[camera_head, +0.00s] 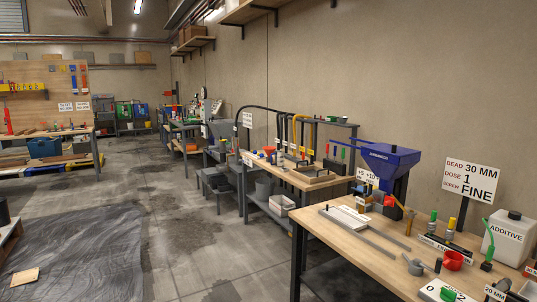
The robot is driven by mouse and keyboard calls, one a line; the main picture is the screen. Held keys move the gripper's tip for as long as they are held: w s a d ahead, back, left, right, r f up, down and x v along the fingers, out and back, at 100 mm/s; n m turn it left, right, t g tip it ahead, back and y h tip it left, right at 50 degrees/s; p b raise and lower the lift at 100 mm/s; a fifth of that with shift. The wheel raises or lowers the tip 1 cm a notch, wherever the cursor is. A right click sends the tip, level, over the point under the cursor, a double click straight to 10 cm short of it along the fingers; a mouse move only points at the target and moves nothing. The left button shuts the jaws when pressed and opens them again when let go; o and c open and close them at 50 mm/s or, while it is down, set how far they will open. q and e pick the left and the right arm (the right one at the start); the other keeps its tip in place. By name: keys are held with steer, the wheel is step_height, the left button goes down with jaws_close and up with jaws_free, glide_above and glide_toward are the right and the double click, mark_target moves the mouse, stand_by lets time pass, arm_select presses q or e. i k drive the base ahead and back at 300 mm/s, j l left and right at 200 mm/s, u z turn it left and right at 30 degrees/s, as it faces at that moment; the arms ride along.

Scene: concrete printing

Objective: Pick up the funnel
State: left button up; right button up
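The wooden workbench (345,257) on the right holds several small tools. A small red cup-like piece (453,260) lies near its right part; it may be the funnel, but it is too small to tell. A large blue funnel-shaped hopper (388,160) stands at the back of the same bench. A small grey cup-like piece with a handle (415,267) lies left of the red piece. Neither of my grippers shows in the head view.
A white additive canister (507,240) and a sign (467,179) stand at the bench's right end. Long grey bars (361,233) lie on its left part. A dark sheet (80,255) covers floor at left. Concrete floor (190,220) is clear between.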

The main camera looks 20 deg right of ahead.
mark_target(269, 154)
steer(key=i+j+z, duration=0.1)
steer(key=i, duration=4.95)
steer(key=j, duration=0.1)
